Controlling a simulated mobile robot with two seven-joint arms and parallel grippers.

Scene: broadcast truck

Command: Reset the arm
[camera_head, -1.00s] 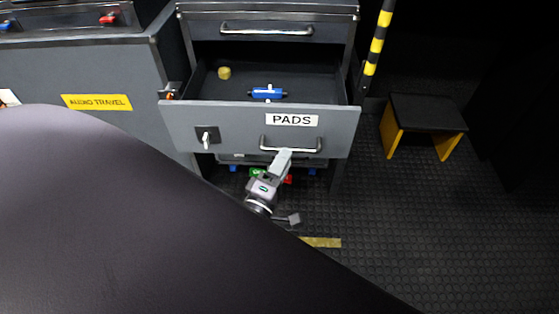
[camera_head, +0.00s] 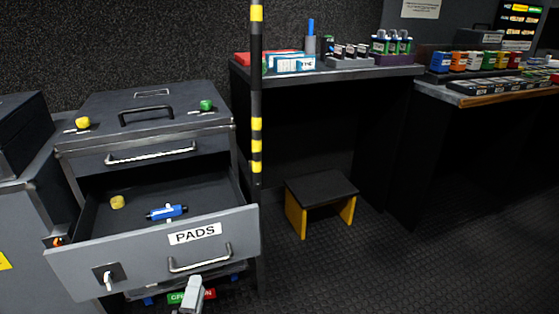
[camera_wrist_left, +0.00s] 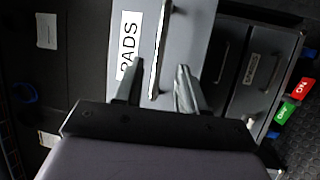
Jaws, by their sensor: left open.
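My left gripper (camera_head: 190,292) shows at the bottom of the head view, in front of the open drawer labelled PADS (camera_head: 150,254). In the left wrist view its two fingers (camera_wrist_left: 157,88) are spread apart with nothing held between them. The drawer's bar handle (camera_wrist_left: 160,45) shows beyond and between the fingers, and I cannot tell whether they touch it. Inside the drawer lie a blue cylindrical thing (camera_head: 167,212) and a small yellow piece (camera_head: 117,202). My right gripper is in neither view.
A black and yellow striped post (camera_head: 256,130) stands right of the drawer cabinet. A step stool (camera_head: 320,188) with yellow legs is on the floor. Counters with boxes (camera_head: 330,72) line the back. The dark floor at right (camera_head: 440,260) is clear.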

